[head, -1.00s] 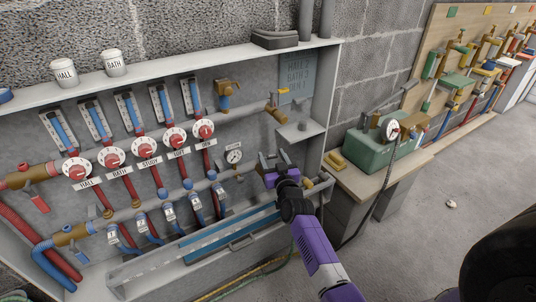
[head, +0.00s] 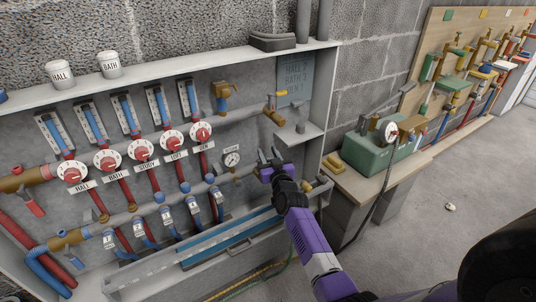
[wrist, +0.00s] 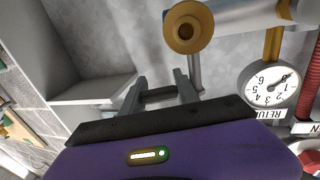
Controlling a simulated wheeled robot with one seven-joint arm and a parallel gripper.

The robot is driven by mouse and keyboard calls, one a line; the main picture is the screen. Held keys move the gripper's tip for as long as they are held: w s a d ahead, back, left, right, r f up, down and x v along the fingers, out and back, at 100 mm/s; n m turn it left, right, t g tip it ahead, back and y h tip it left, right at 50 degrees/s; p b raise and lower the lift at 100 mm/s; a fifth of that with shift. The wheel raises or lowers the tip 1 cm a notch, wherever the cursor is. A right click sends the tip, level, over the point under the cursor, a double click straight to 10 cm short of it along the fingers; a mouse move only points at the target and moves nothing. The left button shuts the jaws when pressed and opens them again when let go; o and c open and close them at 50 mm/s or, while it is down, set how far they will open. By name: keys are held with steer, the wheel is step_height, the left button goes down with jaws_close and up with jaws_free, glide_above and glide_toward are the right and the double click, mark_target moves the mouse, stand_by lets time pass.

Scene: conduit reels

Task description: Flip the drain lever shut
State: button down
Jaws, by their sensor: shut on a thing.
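My gripper (head: 268,162) is in front of the right part of the grey panel, just right of the round gauge and below a small shelf. In the wrist view its two fingers (wrist: 162,84) stand apart with a dark grey bar between them; I cannot make out clearly what they hold. A brass pipe end (wrist: 188,30) shows just beyond the fingers. I cannot tell for certain which part is the drain lever. A brass fitting with some yellow (head: 318,188) sits right of my wrist, partly hidden. A yellow lever (head: 280,93) sits on the upper brass valve.
The gauge (head: 232,159) and small shelf (head: 300,133) are close to my gripper. Red dials and blue pipes fill the panel to the left. A bench with a green machine (head: 370,152) stands to the right. The floor (head: 440,230) at the right is mostly clear.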

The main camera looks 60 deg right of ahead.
steer(key=shift+d+f+b, duration=0.1)
steer(key=shift+f+b, duration=0.1)
steer(key=shift+b, duration=0.5)
steer(key=shift+w+d+b, duration=0.1)
steer(key=shift+w+b, duration=0.05)
steer(key=shift+b, duration=0.5)
steer(key=shift+w+d+b, duration=0.1)
steer(key=shift+w+b, duration=0.05)
steer(key=shift+b, duration=1)
steer(key=y+b, duration=0.1)
steer(key=b, duration=0.2)
steer(key=shift+w+d+n+t, duration=0.1)
steer(key=shift+n+t, duration=0.2)
steer(key=shift+t, duration=0.1)
steer(key=n+t+y+b, duration=0.1)
steer(key=b, duration=0.8)
steer(key=shift+f+y, duration=0.1)
steer(key=shift+y, duration=0.2)
steer(key=shift+n+t+b, duration=0.3)
steer(key=shift+n+b, duration=0.1)
steer(key=shift+b, duration=0.3)
steer(key=shift+w+a+r+n+y+b, duration=0.2)
steer(key=shift+r+n+y+b, duration=0.1)
steer(key=shift+y+b, duration=0.3)
